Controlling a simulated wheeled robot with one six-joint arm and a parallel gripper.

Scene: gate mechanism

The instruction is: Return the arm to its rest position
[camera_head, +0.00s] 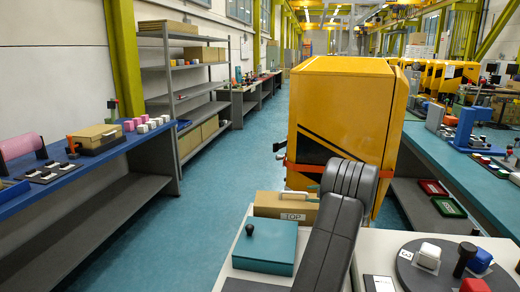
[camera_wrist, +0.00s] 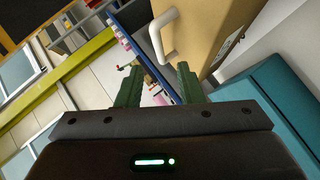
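In the wrist view, the two green fingers of my gripper (camera_wrist: 158,80) are spread apart, with nothing held between them. Just past the fingertips is a tan box (camera_wrist: 210,25) with a white handle (camera_wrist: 160,35); the fingers are not closed on it. My dark grey arm rises in the middle of the head view, in front of the workspace. My gripper itself does not show in the head view.
The tan box labelled TOP (camera_head: 285,206) stands behind a teal box (camera_head: 266,247) with a black knob. A round grey plate (camera_head: 415,268) with several pieces is at right. A yellow machine (camera_head: 345,110) stands behind. Blue floor (camera_head: 200,235) at left is clear.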

